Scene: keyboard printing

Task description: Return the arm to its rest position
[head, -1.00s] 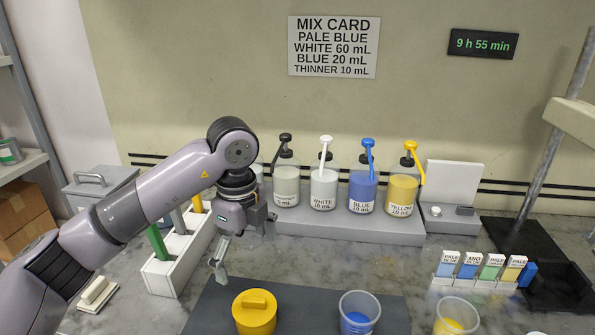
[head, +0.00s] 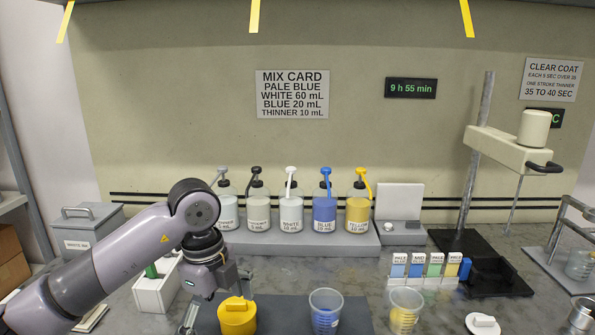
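My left arm comes in from the left, and its gripper (head: 189,318) points down at the left edge of the dark mat (head: 275,310), beside the yellow lidded pot (head: 237,317). The fingers are small and partly cut off by the lower picture edge, so I cannot tell whether they are open or shut. My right gripper is not in view.
A cup with blue (head: 326,312) and a cup with yellow (head: 404,310) stand right of the pot. Pump bottles (head: 291,212) line the grey shelf (head: 390,238) behind. A stirrer stand (head: 468,170) is at the right. Grey counter is free between shelf and mat.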

